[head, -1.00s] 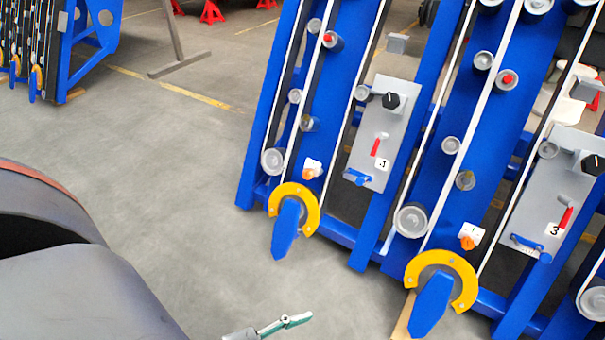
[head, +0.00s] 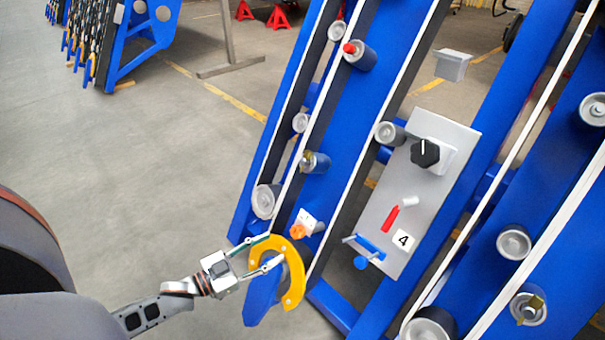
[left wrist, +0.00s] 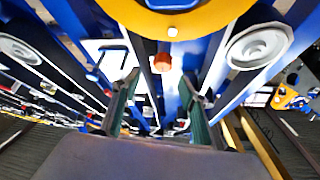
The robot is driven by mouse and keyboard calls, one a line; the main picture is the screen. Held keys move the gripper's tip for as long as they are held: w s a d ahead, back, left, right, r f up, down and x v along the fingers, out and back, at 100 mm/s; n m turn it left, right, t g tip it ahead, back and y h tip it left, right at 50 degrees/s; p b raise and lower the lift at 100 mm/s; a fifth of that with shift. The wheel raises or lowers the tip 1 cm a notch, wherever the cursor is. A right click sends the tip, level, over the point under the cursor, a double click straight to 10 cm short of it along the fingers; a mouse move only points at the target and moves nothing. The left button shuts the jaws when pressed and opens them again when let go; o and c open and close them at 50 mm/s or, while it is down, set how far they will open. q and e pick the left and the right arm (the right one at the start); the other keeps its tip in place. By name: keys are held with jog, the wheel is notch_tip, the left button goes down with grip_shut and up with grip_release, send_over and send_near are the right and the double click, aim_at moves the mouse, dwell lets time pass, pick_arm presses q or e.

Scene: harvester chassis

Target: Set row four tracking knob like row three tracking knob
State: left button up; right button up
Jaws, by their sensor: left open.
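An orange knob (head: 299,231) with a white plate sits low on the left blue row unit; it also shows in the left wrist view (left wrist: 162,62). The grey panel (head: 382,222) marked 4 carries a black knob (head: 424,152) whose white mark points roughly up. The pictures do not settle which knob is the tracking knob. My left gripper (head: 276,249) is open, its fingers before the yellow crescent (head: 294,290), below and left of the orange knob. It also shows in the left wrist view (left wrist: 154,84). Row three's panel and orange knob are out of view, as is my right gripper.
A red lever (head: 391,218) and a blue handle (head: 369,249) are on the panel. Rollers and pale belts run up the blue units, including the right one (head: 535,180). Open grey floor (head: 150,190) lies left. Red stands (head: 279,17) are far behind.

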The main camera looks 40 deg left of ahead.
aim_at(294, 234)
pick_arm(q)
jog(key=shift+w+a, duration=0.2)
jog(key=shift+w, duration=0.45)
jog(key=b+x, duration=0.1)
jog(key=x, duration=0.4)
jog(key=shift+w+d, duration=0.1)
jog(key=shift+w, duration=0.2)
jog(key=shift+w+d+r, duration=0.15)
jog(key=shift+w, duration=0.35)
pick_arm(e)
jog(key=shift+a+r+m, duration=0.1)
jog(key=shift+a+m, duration=0.6)
jog(key=shift+m, duration=0.5)
pick_arm(q)
jog(key=c, duration=1.1)
